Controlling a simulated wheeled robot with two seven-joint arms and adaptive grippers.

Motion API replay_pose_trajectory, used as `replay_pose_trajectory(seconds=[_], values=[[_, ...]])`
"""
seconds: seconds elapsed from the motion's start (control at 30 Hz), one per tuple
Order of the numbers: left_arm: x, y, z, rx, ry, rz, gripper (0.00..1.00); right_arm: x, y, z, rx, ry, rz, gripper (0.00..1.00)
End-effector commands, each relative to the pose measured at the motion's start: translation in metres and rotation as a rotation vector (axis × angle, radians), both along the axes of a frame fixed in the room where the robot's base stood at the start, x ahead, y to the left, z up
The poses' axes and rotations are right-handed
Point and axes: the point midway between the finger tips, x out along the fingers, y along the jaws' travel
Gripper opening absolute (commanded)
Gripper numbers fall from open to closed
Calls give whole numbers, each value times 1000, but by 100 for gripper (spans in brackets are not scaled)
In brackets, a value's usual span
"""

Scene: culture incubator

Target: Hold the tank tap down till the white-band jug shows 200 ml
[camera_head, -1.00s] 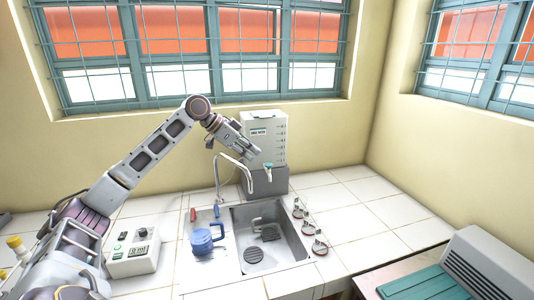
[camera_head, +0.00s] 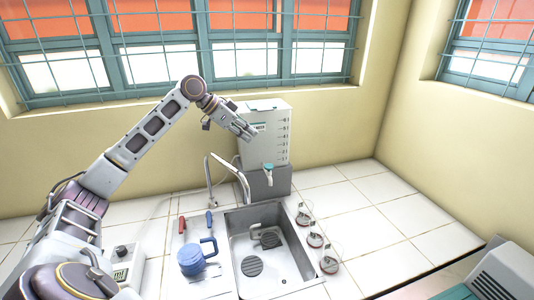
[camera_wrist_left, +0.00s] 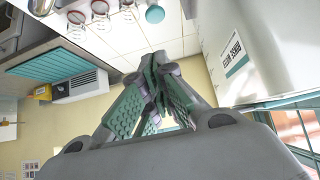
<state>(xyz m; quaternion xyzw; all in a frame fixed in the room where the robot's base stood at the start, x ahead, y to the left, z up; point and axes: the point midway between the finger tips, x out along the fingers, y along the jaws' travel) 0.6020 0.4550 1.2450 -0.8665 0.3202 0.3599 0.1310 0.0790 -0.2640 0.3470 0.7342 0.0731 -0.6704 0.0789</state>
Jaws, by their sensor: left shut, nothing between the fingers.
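The white tank (camera_head: 278,132) with a level scale stands on a grey block behind the sink. Its tap (camera_head: 267,173), with a teal top, is low on the front; a teal round top shows in the left wrist view (camera_wrist_left: 155,14). My left gripper (camera_head: 251,135) is shut and empty in front of the tank, above the tap and apart from it. Its closed fingers fill the middle of the left wrist view (camera_wrist_left: 157,70). A blue jug with a handle (camera_head: 191,262) stands left of the sink; I cannot make out a white band or its level. My right gripper is not in view.
The sink basin (camera_head: 239,273) lies below the tank, with a curved faucet (camera_head: 211,180) at its back left. A control box (camera_head: 127,264) sits left.

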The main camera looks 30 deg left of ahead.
Motion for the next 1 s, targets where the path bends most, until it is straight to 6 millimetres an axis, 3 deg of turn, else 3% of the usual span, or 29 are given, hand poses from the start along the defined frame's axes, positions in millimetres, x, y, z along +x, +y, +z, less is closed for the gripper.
replay_pose_trajectory(seconds=[0.67, 1.0], values=[[1, -1, -2, -1, 0, -1, 0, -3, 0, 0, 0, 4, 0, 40], [16, -14, -20, -2, 1, -1, 0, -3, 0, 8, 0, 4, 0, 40]])
